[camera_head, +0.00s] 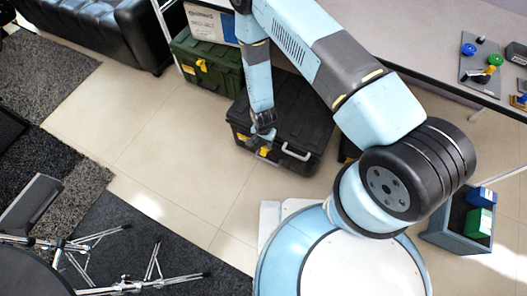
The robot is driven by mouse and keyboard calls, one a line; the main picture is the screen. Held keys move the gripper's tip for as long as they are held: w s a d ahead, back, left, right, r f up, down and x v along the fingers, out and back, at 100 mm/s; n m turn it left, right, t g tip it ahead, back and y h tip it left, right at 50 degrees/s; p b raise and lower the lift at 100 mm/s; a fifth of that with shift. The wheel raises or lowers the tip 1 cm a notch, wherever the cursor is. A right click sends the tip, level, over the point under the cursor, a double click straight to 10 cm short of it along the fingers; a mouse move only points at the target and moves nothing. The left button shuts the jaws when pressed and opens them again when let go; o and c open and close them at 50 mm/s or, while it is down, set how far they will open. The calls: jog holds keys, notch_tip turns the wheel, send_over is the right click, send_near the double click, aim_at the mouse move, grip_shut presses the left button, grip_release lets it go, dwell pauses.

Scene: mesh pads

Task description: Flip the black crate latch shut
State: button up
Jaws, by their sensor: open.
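The black crate (305,112) stands on the tiled floor at the middle, under my arm. Its near face carries small yellow latch parts (241,137) at the left and a pale metal handle (295,153) at the right. My gripper (263,143) is open at the crate's near face, between the left latch part and the handle. Another bit of yellow (264,151) shows right by the fingertips. I cannot tell whether the fingers touch it, nor how the latch there is set, as the gripper partly hides it.
A green crate (207,65) with a yellow latch stands behind left. A grey table (440,40) with coloured knobs spans the upper right. A grey bin (450,228) with blue and green boxes stands right. Tripod legs (130,285) lie lower left. Bare tiles (160,140) lie left of the crate.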

aim_at(263, 152)
notch_tip(263, 152, down, 10)
jog(key=shift+f, duration=0.15)
dwell(0.4)
grip_shut()
dwell(0.5)
